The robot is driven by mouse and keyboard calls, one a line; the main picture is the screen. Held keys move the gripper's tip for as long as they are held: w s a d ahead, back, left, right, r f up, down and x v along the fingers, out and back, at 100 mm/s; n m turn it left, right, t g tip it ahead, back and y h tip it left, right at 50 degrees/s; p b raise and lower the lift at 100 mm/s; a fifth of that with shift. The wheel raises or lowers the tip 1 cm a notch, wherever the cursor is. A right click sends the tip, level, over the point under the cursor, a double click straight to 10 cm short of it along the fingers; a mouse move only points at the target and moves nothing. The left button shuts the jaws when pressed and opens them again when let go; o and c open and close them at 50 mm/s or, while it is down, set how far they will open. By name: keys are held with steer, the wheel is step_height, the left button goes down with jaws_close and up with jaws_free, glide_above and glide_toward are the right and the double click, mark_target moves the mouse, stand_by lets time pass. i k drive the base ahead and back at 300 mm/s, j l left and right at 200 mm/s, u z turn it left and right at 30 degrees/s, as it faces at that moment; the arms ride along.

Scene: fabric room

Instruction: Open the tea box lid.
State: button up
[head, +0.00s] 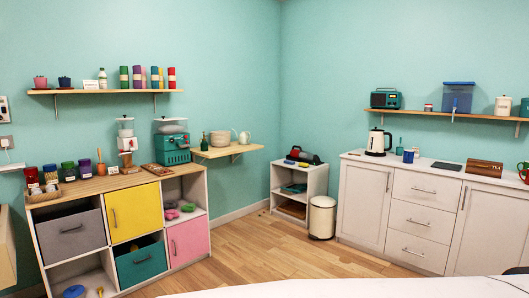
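The tea box (485,168) is a brown wooden box with light lettering on its front. It sits on the white counter (448,177) at the right, and its lid looks closed. My gripper is not in view, so whether it is open or shut does not show.
A dark flat item (446,166) lies left of the tea box, and a red mug (524,172) stands at its right. A blue mug (408,156) and kettle (378,142) are further left. A shelf (450,116) hangs above. Wooden floor (270,255) is open before the cabinets.

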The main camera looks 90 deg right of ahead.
mark_target(471, 162)
steer(key=z, duration=4.15)
